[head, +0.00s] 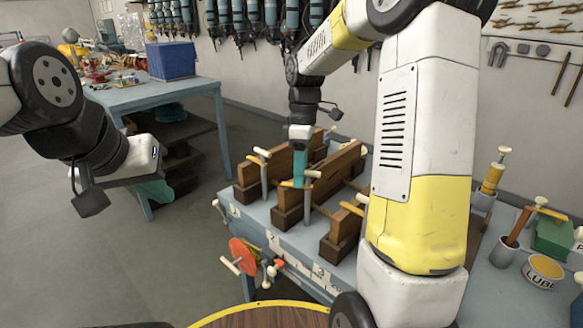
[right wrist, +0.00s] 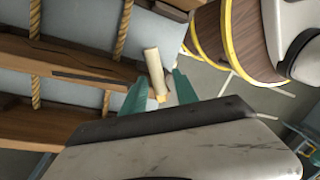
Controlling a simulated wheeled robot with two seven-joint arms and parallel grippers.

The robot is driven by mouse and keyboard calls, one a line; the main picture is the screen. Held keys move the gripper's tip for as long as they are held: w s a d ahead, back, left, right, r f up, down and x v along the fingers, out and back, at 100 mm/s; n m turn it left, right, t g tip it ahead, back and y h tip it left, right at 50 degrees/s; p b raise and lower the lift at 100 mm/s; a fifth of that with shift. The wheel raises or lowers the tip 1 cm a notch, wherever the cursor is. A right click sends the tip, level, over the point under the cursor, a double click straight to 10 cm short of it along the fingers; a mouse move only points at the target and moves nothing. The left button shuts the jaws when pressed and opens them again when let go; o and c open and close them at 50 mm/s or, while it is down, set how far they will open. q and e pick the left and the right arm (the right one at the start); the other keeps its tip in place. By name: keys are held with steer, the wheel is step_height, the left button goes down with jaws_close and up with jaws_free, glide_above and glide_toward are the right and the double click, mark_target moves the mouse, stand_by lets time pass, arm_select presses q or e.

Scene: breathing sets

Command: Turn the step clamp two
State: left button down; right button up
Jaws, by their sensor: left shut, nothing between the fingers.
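Several brown wooden step clamps stand on the blue-grey bench in the head view, including a left one (head: 248,188), a middle one (head: 288,215) and a nearer one (head: 338,240). I cannot tell for sure which is number two. My right gripper (head: 300,183) is lowered among them, its teal fingers pointing down. In the right wrist view, the fingers of my right gripper (right wrist: 162,74) are spread, with a cream handle (right wrist: 153,65) between them; contact is unclear. My left gripper (head: 153,192) is shut and empty, away from the bench at the left.
The bench (head: 232,212) carries an orange-red wheel (head: 242,255) on its front. A yellow-rimmed tin (head: 543,270) and a green box (head: 552,237) are at the right. A second table (head: 200,88) with a blue box (head: 171,60) stands behind. Floor at left is clear.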

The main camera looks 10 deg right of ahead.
jaws_close()
stand_by(1.4)
